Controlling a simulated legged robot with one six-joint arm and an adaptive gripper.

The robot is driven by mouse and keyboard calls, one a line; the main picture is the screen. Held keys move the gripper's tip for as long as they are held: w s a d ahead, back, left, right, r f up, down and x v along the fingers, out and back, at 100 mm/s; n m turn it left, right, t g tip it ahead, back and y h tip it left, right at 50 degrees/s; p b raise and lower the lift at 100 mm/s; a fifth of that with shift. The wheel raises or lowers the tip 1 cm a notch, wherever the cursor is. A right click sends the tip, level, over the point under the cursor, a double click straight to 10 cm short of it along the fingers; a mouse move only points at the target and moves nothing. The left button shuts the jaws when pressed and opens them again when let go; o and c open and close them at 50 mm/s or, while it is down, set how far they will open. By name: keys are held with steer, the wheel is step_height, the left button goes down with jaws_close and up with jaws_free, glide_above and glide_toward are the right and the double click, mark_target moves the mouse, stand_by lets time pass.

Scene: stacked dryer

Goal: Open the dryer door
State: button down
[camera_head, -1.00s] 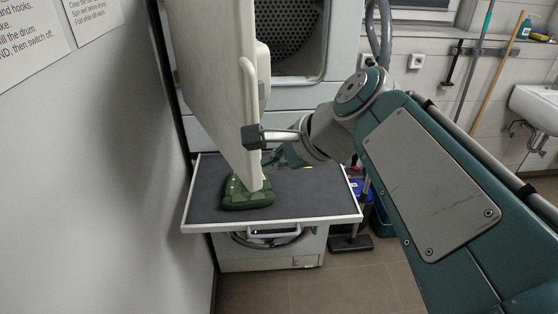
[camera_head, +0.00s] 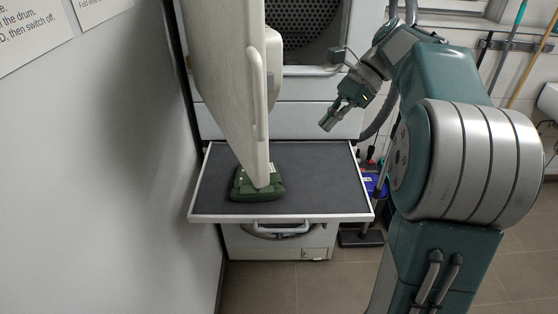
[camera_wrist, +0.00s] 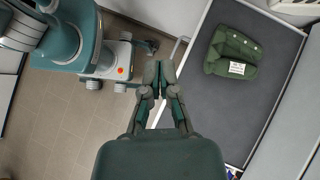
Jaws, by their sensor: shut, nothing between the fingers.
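The white dryer door (camera_head: 222,75) stands swung wide open toward the left wall, seen nearly edge-on in the head view. Its long handle (camera_head: 258,95) runs down its outer side. The dryer's drum opening (camera_head: 305,25) is uncovered at the top. My gripper (camera_head: 328,124) is to the right of the door, apart from it, in front of the dryer's lower front. In the wrist view my gripper (camera_wrist: 159,68) has its fingers together and empty, above the floor and shelf edge.
A dark pull-out shelf (camera_head: 320,180) with a white rim juts out below the dryer. A folded green cloth (camera_head: 246,187) lies on it under the door; it also shows in the wrist view (camera_wrist: 228,50). Cleaning things stand right of the shelf. Floor in front is clear.

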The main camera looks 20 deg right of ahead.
steer(key=s+a+f, duration=0.1)
steer(key=a+f, duration=0.6)
steer(key=a, duration=0.4)
steer(key=shift+s+a, duration=0.2)
steer(key=shift+s, duration=0.15)
steer(key=a+m+t, duration=0.3)
steer(key=a+m, duration=0.1)
steer(key=a, duration=1.5)
steer(key=shift+s+a+m+t, duration=0.2)
steer(key=shift+a+m+t, duration=0.1)
steer(key=shift+a+t, duration=0.1)
steer(key=shift+d, duration=0.1)
